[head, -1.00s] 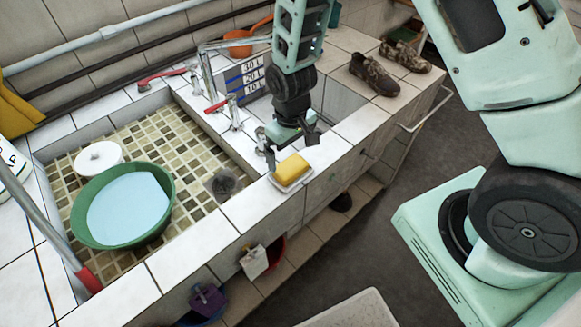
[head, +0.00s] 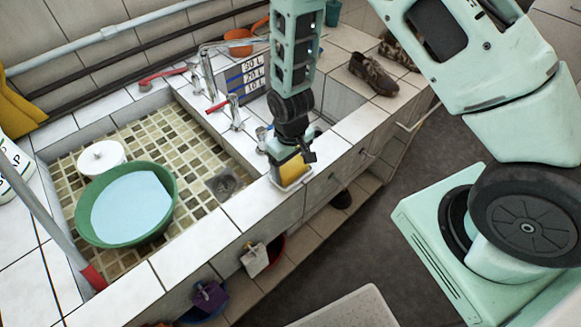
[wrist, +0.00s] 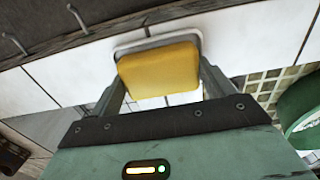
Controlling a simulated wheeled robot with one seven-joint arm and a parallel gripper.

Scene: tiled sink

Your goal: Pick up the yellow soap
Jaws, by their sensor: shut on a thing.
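The yellow soap (head: 292,170) is a small block at the white dish (head: 291,184) on the tiled front ledge of the sink. My gripper (head: 288,160) has come down over it and is shut on it, hiding part of it in the head view. In the wrist view the soap (wrist: 160,69) sits between the two fingers of my gripper (wrist: 160,80), one at each side. The pale dish rim (wrist: 150,42) shows just behind it. I cannot tell whether the soap still touches the dish.
A green basin (head: 90,235) of water and a white round lid (head: 101,157) are in the left sink. Red-handled taps (head: 217,106) stand behind my gripper. Brown shoes (head: 373,73) sit on the counter at the right. The ledge left of the dish is clear.

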